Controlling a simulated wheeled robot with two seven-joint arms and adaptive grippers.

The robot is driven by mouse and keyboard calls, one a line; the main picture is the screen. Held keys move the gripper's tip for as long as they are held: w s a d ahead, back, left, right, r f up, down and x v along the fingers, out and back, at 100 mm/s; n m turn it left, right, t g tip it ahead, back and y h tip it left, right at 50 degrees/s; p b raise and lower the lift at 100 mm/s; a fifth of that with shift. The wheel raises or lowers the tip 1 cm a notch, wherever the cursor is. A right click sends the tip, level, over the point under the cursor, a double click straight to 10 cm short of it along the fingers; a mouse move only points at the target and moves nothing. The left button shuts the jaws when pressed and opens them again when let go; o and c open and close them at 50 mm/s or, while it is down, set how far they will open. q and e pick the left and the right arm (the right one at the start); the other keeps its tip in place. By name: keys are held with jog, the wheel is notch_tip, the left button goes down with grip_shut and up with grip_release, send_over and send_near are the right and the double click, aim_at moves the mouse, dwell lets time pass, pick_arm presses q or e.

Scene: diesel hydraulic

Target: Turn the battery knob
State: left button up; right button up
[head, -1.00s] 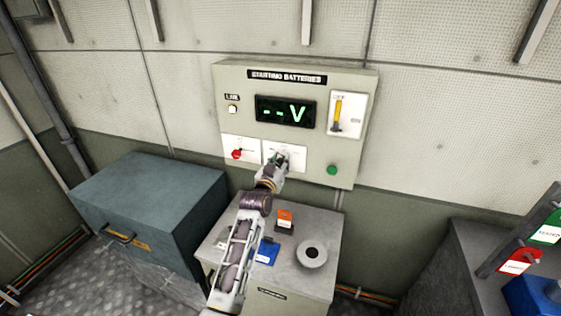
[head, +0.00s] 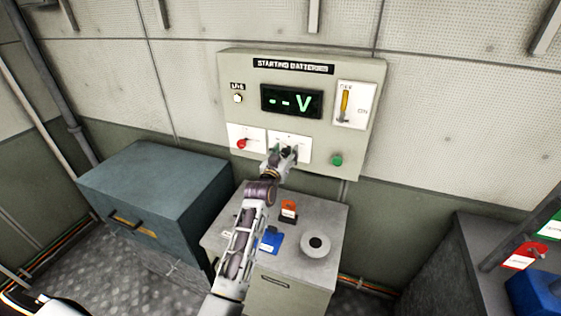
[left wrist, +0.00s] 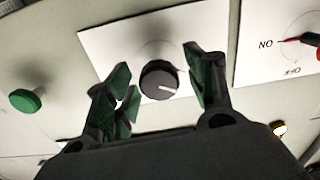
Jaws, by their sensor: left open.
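The starting batteries panel (head: 232,110) is on the wall, with a lit display reading "--V". In the left wrist view, a round black knob (left wrist: 158,80) with a white pointer line sits on a white plate (left wrist: 112,45). My left gripper (left wrist: 162,78) is open, with green-padded fingers on either side of the knob. I see gaps between the fingers and the knob; contact is not visible. In the head view my left gripper (head: 281,152) is in front of the panel's lower middle plate and largely hides the knob. My right gripper is not in view.
A red switch (head: 241,143) is left of the gripper, and a green button (head: 337,160) is right of it. A yellow-handled lever (head: 345,103) is at the upper right. Below stands a grey cabinet (head: 325,275) with small items on top; a teal box (head: 155,185) is left.

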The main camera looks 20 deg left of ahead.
pick_arm(q)
jog(key=shift+s, duration=0.15)
jog(key=s, duration=1.1)
jog(key=shift+s+a, duration=0.2)
jog(key=shift+s, duration=0.05)
dwell(0.7)
